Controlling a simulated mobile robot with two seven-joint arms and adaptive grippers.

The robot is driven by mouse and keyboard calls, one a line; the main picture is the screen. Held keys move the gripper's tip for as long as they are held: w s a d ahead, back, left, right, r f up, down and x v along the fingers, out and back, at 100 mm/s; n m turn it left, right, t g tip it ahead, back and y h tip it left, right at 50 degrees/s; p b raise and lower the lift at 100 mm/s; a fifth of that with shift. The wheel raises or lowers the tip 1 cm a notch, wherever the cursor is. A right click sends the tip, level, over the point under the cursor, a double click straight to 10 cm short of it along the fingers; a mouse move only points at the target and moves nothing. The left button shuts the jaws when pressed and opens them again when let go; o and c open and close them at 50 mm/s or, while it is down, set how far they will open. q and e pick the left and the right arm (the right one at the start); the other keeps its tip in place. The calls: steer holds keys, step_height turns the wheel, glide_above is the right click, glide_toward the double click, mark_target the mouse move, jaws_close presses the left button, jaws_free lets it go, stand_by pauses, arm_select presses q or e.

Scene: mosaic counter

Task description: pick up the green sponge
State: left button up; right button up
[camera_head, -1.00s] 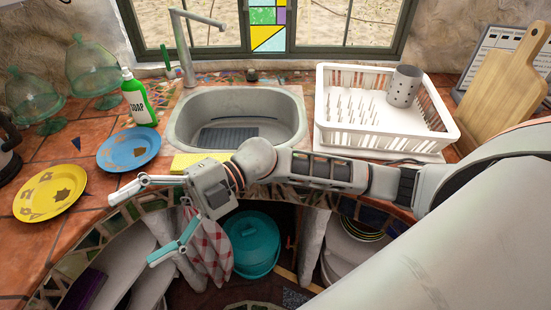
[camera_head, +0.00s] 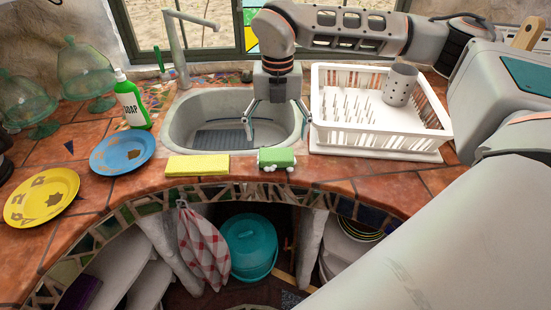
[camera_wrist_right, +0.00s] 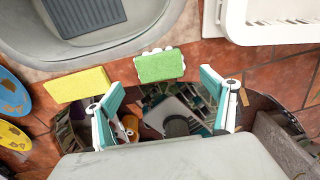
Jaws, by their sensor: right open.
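The green sponge (camera_head: 276,157) lies on a small white scalloped holder at the counter's front edge, just in front of the sink. It also shows in the right wrist view (camera_wrist_right: 161,66), top centre. My right gripper (camera_head: 277,128) points down over the sink's front right part, above and a little behind the sponge in the head view. In the wrist view its fingers (camera_wrist_right: 160,84) are spread wide, with the sponge ahead between their lines and nothing held. My left gripper is in no view.
A yellow sponge or cloth (camera_head: 197,165) lies left of the green sponge. The sink (camera_head: 180,130) is behind, the white dish rack (camera_head: 380,143) to the right. Blue (camera_head: 122,150) and yellow (camera_head: 40,196) plates and a soap bottle (camera_head: 131,104) stand left.

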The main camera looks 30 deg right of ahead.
mark_target(276, 154)
steer(key=shift+d+f, duration=0.2)
steer(key=shift+f, duration=0.05)
steer(key=f, duration=0.7)
steer(key=shift+a+f+p, duration=0.1)
steer(key=shift+a+p, duration=0.2)
steer(key=shift+p, duration=0.1)
steer(key=c, duration=1)
